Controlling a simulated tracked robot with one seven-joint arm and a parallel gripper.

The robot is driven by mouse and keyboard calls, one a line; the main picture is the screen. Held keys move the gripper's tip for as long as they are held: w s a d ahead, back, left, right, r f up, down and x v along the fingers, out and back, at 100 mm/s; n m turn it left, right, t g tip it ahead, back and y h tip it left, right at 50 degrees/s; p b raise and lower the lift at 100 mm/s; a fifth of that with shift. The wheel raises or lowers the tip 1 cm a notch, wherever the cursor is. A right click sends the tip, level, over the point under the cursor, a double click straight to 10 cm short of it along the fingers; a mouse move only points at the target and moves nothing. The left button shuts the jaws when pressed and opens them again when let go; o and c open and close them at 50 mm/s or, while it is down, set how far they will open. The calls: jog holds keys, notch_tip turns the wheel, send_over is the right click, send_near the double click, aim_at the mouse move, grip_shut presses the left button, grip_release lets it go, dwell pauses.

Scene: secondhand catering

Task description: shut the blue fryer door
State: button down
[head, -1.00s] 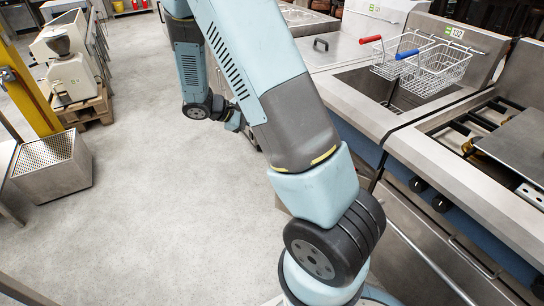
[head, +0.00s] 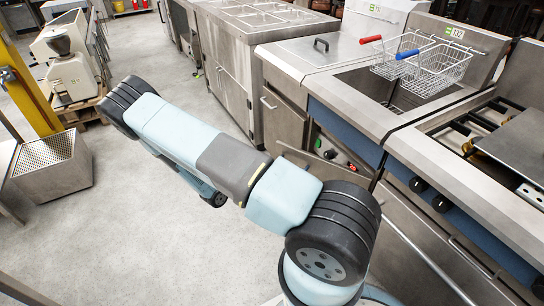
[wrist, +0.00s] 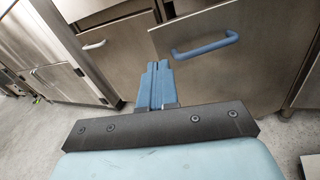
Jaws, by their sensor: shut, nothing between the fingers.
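The fryer (head: 345,135) stands at the right in the head view, with two wire baskets over its basin. Its grey door (head: 330,170) stands open, swung out from the front, with a panel of coloured knobs showing behind it. In the wrist view the door (wrist: 235,75) fills the right half and carries a blue bar handle (wrist: 205,46) near its top. My gripper (wrist: 156,68) is shut and empty, its blue fingers close to the door's left edge, left of the handle. I cannot tell whether they touch. The head view hides my gripper behind my arm.
A perforated steel bin (head: 50,165) and a grinder on a pallet stand at the left. The concrete floor (head: 150,230) between is clear.

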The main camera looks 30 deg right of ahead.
notch_tip(320, 180, down, 4)
jog(key=f+n+t, duration=0.1)
jog(key=n+t, duration=0.1)
jog(key=n, duration=0.1)
jog(key=x, duration=1.4)
jog(key=shift+w+f+y, duration=0.15)
jog(key=shift+f+y, duration=0.2)
jog(key=shift+y, duration=0.05)
jog(key=shift+w+a, duration=0.1)
